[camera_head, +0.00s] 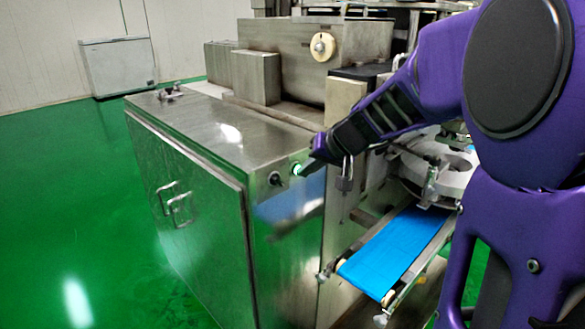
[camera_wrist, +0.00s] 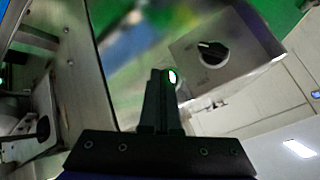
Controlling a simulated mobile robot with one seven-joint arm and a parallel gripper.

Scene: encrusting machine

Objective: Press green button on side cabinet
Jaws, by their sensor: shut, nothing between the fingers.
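The green button (camera_head: 296,168) glows on the upper part of the steel side cabinet's narrow face, near its top edge. A black rotary knob (camera_head: 275,178) sits to the left of it. My gripper (camera_head: 308,170) is shut and empty, with its tip at the button; whether it touches cannot be told. In the wrist view, the lit button (camera_wrist: 172,76) shows right at the end of my shut fingers (camera_wrist: 163,78), which partly hide it. The black knob (camera_wrist: 211,50) is to the right there. The cabinet (camera_head: 190,190) has handles on its door side.
A blue conveyor belt (camera_head: 395,250) juts out below my arm, right of the cabinet. A steel hopper (camera_head: 320,55) and machine parts stand behind. The green floor (camera_head: 60,200) is clear at the left. A white chest (camera_head: 117,65) stands by the far wall.

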